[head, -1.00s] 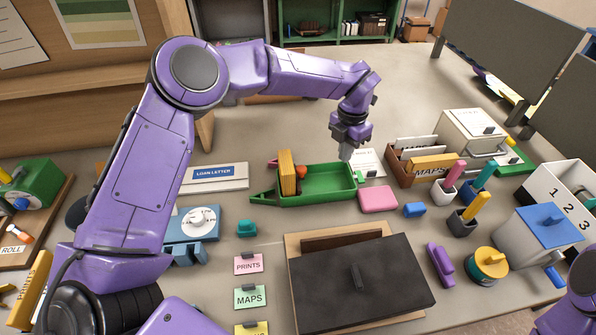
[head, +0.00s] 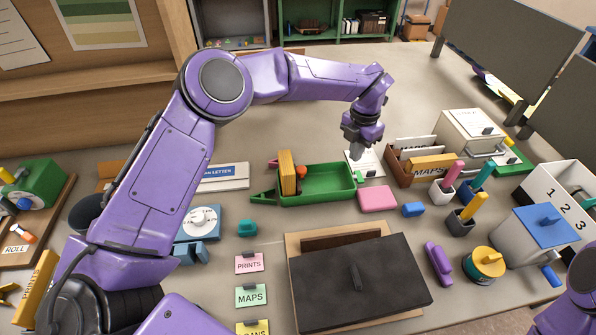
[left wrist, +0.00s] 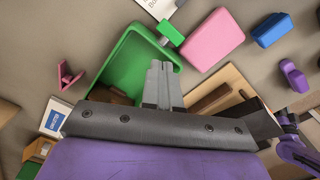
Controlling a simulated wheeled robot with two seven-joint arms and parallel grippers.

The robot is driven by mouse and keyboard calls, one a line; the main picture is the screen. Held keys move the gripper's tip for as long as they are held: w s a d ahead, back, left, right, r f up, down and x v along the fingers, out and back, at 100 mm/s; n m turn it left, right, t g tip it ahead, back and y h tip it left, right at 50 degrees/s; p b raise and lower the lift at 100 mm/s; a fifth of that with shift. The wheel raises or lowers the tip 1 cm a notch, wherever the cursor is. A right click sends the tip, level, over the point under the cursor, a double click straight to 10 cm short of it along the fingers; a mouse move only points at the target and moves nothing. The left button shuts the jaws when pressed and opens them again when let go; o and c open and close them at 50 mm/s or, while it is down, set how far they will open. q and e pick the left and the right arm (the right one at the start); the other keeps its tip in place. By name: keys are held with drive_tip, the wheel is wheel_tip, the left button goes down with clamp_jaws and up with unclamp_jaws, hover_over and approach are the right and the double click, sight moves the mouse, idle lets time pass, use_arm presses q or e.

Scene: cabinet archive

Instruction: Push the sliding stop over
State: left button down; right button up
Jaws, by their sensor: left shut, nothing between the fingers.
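A green tray (head: 330,183) lies on the table and also shows in the left wrist view (left wrist: 125,55). A small bright green block (left wrist: 171,33) sits at the tray's right end. I cannot tell which piece is the sliding stop. My left gripper (head: 357,155) is shut and empty, just beyond the tray's right end; its fingers (left wrist: 160,68) show pressed together in the left wrist view. My right gripper is out of view.
A pink block (head: 378,199) and a blue block (head: 413,209) lie right of the tray. A brown card box (head: 401,173) stands further right. A dark-lidded box (head: 330,285) lies in front. Open table lies behind the tray.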

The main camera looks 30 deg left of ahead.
use_arm(q)
drive_tip(key=shift+w+d+p, duration=0.4)
drive_tip(key=shift+w+d, duration=0.2)
drive_tip(key=shift+d, duration=0.25)
drive_tip(key=shift+d, duration=0.1)
drive_tip(key=shift+w, duration=0.1)
wheel_tip(320, 180, up, 5)
drive_tip(key=p, duration=0.3)
drive_tip(key=shift+p, duration=0.35)
wheel_tip(320, 180, up, 10)
drive_tip(key=b, duration=0.2)
drive_tip(key=shift+r, duration=0.25)
